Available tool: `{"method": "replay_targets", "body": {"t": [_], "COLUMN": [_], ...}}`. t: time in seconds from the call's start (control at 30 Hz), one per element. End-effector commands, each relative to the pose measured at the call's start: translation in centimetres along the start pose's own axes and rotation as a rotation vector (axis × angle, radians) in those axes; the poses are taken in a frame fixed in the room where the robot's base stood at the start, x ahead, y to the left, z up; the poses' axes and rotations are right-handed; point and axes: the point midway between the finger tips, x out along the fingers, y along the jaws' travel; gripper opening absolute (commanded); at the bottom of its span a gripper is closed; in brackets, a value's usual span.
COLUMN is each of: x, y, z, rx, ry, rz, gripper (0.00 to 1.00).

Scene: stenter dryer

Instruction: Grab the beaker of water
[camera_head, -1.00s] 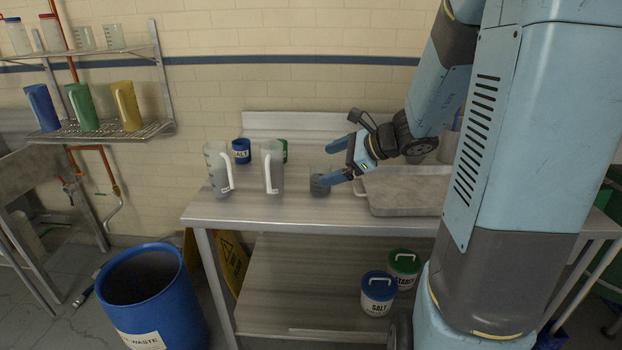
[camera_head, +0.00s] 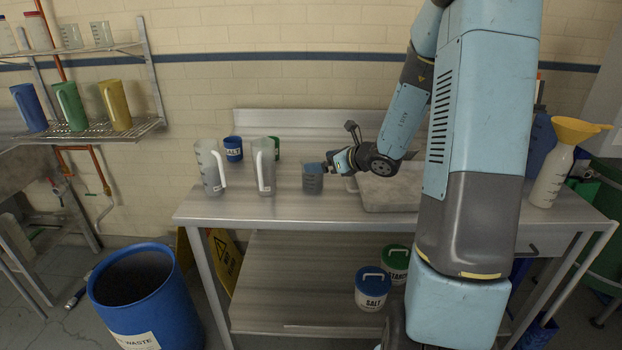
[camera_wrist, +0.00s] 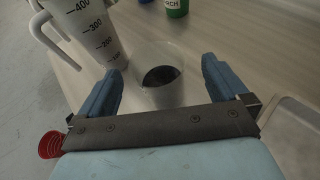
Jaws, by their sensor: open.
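A small clear beaker (camera_head: 312,184) with dark contents stands upright on the steel table. In the wrist view the beaker (camera_wrist: 160,88) sits between the two blue fingers of my gripper (camera_wrist: 162,85). The fingers are apart, with a visible gap on the left and on the right of the beaker. In the head view my gripper (camera_head: 322,170) reaches in low from the right at the beaker. The far finger is largely hidden there.
Two tall measuring jugs (camera_head: 210,167) (camera_head: 263,165) stand to the left of the beaker. A blue salt tub (camera_head: 233,148) and a green tub (camera_head: 274,147) stand behind. A shallow metal tray (camera_head: 385,207) lies to the right. The table's front strip is clear.

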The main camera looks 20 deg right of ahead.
Motion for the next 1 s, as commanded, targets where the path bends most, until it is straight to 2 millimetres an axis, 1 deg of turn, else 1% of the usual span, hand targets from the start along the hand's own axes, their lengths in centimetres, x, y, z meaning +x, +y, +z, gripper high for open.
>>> {"method": "replay_targets", "body": {"t": [0.03,0.17,0.27,0.5,0.6,0.87,0.9,1.0], "x": [0.5,1.0,1.8,5.0,5.8,6.1,6.1,6.1], "y": [0.1,0.1,0.2,0.3,0.4,0.4,0.4,0.4], "z": [0.0,0.0,0.0,0.1,0.1,0.1,0.1,0.1], "rx": [0.0,-0.001,0.0,-0.001,-0.001,-0.002,-0.002,-0.002], "ry": [0.0,-0.001,0.0,0.0,0.0,0.0,0.0,0.0], "rz": [0.002,0.002,0.003,0.002,0.003,0.002,0.002,0.002], "gripper": [1.0,1.0,1.0,1.0,1.0,1.0,0.99,0.89]}}
